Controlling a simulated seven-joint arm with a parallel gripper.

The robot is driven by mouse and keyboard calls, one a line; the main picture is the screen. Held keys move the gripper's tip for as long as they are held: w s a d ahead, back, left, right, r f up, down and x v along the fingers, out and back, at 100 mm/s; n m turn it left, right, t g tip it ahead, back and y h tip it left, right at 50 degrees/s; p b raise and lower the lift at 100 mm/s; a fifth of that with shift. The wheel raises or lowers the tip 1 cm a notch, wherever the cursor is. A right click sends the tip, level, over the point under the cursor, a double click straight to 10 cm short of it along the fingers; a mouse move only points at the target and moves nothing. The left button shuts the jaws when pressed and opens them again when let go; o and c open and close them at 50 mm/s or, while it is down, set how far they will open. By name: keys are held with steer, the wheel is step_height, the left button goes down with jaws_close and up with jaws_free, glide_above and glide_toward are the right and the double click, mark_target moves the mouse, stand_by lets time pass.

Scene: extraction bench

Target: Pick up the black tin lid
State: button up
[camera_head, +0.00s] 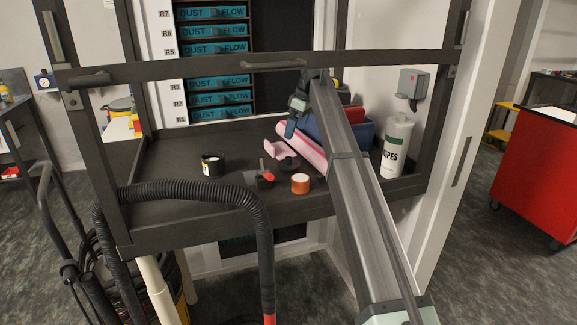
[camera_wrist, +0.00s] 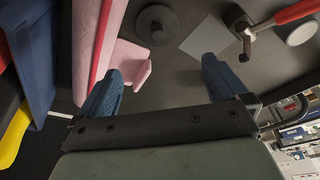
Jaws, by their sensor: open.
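The black lid (camera_wrist: 157,24) is a dark round disc with a small raised centre. In the wrist view it lies flat on the dark bench at the top, beyond my fingertips and apart from them. In the head view it is a dark disc (camera_head: 288,163) on the tray-like bench, hard to make out against it. My gripper (camera_wrist: 162,82) is open and empty, with blue fingers spread apart. In the head view my gripper (camera_head: 291,129) hangs above and behind the lid. A black tin (camera_head: 213,165) with a pale label and light top stands to the left.
A pink piece (camera_head: 275,150) and a long pink block (camera_head: 301,148) lie close to the lid. A blue bin (camera_head: 358,132) is behind. A red-handled tool (camera_head: 267,176) and an orange roll (camera_head: 300,184) are in front. A wipes bottle (camera_head: 396,150) stands right. A frame bar (camera_head: 210,64) crosses above.

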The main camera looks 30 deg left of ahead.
mark_target(289, 157)
steer(key=x, duration=0.8)
steer(key=shift+a+f, duration=0.2)
steer(key=shift+f, duration=0.1)
steer(key=shift+d+x, duration=0.2)
steer(key=shift+x, duration=1.1)
steer(key=shift+d+x, duration=0.2)
steer(key=shift+x, duration=1.1)
steer(key=shift+w+f, duration=0.1)
steer(key=shift+c, duration=0.4)
steer(key=c, duration=0.7)
steer(key=shift+o, duration=0.2)
